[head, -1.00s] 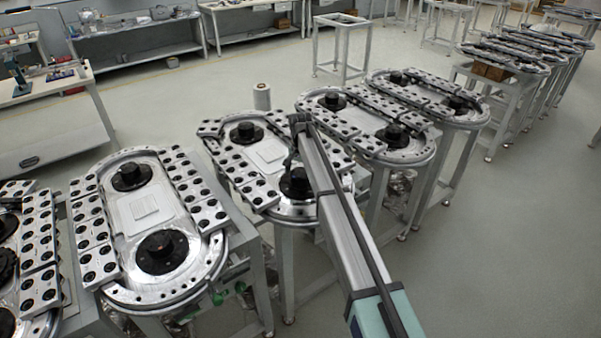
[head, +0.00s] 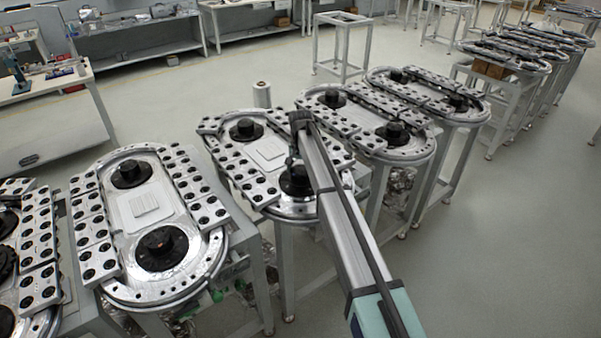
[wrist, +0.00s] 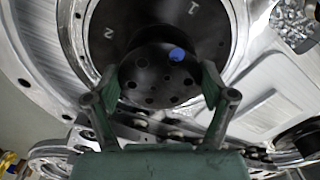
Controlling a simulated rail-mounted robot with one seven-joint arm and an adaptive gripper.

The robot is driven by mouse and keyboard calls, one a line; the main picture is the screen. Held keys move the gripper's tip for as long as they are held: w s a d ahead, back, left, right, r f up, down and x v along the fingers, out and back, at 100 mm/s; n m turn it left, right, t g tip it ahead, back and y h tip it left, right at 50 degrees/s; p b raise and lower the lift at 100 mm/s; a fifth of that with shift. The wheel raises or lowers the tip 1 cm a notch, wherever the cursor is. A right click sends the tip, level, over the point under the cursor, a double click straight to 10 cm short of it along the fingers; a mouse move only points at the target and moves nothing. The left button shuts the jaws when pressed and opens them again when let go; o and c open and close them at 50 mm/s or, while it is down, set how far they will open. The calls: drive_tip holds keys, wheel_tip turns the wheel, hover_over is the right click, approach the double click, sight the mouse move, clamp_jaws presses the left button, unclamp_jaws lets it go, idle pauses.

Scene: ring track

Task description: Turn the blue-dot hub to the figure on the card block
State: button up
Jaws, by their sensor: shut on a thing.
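The blue-dot hub (wrist: 150,77) is a round black boss with several holes and one blue dot, in the middle of the wrist view. It sits on a wider black disc (wrist: 128,20) marked with a white 1 and a white 2. My gripper (wrist: 161,85) is shut on the hub, one finger on each side. In the head view the hub (head: 295,183) is partly hidden by my arm. I cannot make out a card block or its figure.
The hub's oval ring track (head: 288,211) has a second black hub (head: 243,130) at its far end and a pale plate (head: 268,153) between. Similar tracks stand close on both sides. A white cylinder (head: 262,95) stands behind. Open floor (head: 490,240) lies to the right.

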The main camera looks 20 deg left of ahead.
drive_tip(key=n+b, duration=0.2)
drive_tip(key=n, duration=0.2)
drive_tip(key=shift+f, duration=0.2)
drive_tip(key=n+b, duration=0.1)
drive_tip(key=n, duration=0.3)
drive_tip(key=shift+n+b, duration=0.3)
drive_tip(key=shift+b, duration=0.1)
drive_tip(key=n+b, duration=0.1)
drive_tip(key=n, duration=0.3)
drive_tip(key=shift+d, duration=0.1)
drive_tip(key=shift+r+n+b, duration=0.1)
drive_tip(key=shift+n+b, duration=0.35)
drive_tip(key=shift+n, duration=1.65)
drive_tip(key=o, duration=1)
drive_tip(key=shift+r, duration=0.15)
